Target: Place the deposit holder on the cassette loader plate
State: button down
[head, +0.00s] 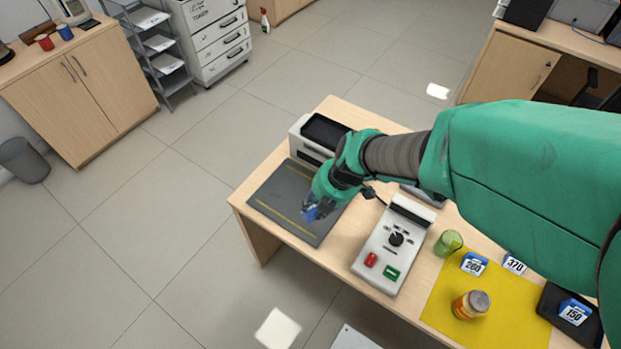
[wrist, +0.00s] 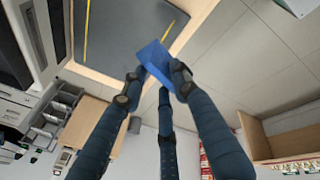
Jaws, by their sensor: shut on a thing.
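The blue deposit holder (head: 311,214) is pinched in my gripper (head: 317,208), which is over the front right part of the cassette loader plate (head: 280,189). The plate is a dark grey panel with yellow lines, lying on the counter. In the wrist view my gripper (wrist: 155,84) has its fingertips shut on the holder (wrist: 154,57), which shows as a tilted blue shape near the plate (wrist: 125,28). Whether the holder touches the plate cannot be told. My fingers hide part of the holder.
A printer-like machine (head: 323,133) stands behind the plate. A control box (head: 394,245) with red and green buttons is to its right. A green cup (head: 448,243), a jar (head: 471,305) and number cards are further right, around a yellow mat (head: 511,307).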

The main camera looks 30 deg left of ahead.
notch_tip(320, 180, down, 8)
jog(key=shift+r, duration=0.15)
jog(key=shift+w+a, duration=0.1)
jog(key=shift+a, duration=0.05)
jog(key=w+a, duration=0.3)
jog(key=a, duration=0.1)
jog(key=w+a+f, duration=0.1)
jog(key=w+a, duration=0.2)
jog(key=a, duration=0.1)
jog(key=w+a, duration=0.4)
jog(key=shift+a+f+b, duration=0.2)
jog(key=shift+f+b, duration=0.05)
jog(key=shift+b, duration=0.1)
dwell(0.4)
jog(key=shift+f+b, duration=0.45)
jog(key=shift+f, duration=1.3)
jog(key=c, duration=1.3)
grip_release()
jog(key=shift+c, duration=0.2)
jog(key=shift+r, duration=0.1)
